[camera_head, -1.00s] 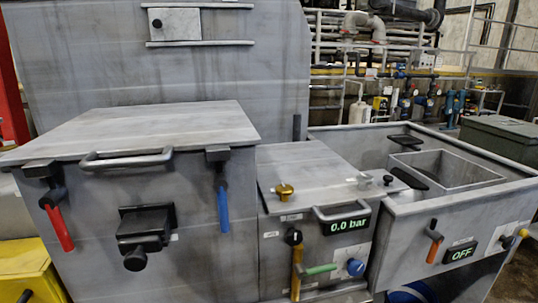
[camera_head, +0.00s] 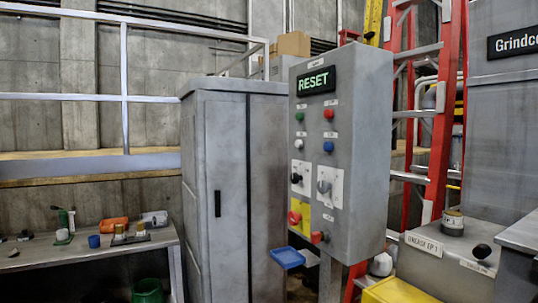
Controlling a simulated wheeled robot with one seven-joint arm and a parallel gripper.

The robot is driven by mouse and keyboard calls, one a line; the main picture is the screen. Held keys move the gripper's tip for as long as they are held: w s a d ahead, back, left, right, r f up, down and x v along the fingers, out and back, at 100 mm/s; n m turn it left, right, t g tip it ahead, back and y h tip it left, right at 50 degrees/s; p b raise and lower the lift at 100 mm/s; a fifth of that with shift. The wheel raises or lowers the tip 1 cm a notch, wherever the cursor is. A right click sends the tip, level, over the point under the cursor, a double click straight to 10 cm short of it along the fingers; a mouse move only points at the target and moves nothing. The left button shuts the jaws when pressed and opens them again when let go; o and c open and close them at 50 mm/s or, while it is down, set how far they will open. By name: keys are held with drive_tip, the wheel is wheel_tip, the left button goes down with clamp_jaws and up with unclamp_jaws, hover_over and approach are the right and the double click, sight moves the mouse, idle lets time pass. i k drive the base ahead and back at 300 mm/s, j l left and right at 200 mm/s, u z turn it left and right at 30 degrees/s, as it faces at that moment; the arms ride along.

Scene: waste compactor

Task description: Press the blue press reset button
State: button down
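A grey control box (camera_head: 362,150) stands on a post right of centre, with a lit green "RESET" display (camera_head: 316,82) near its top. A round blue button (camera_head: 328,147) sits on its front face, in the right column below a red button (camera_head: 328,113). A green button (camera_head: 299,116) and a white button (camera_head: 298,144) are to its left. The small labels by the buttons are too small to read. Nothing covers the blue button. My gripper is not in view.
Below are two rotary switches, a red knob on a yellow plate (camera_head: 300,216), and a blue tray (camera_head: 288,257) jutting out. A tall grey cabinet (camera_head: 225,190) stands left, then a cluttered workbench (camera_head: 85,245). A red ladder (camera_head: 447,110) and grey machinery are right.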

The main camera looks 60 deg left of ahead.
sight(328, 146)
drive_tip(key=u, duration=1.35)
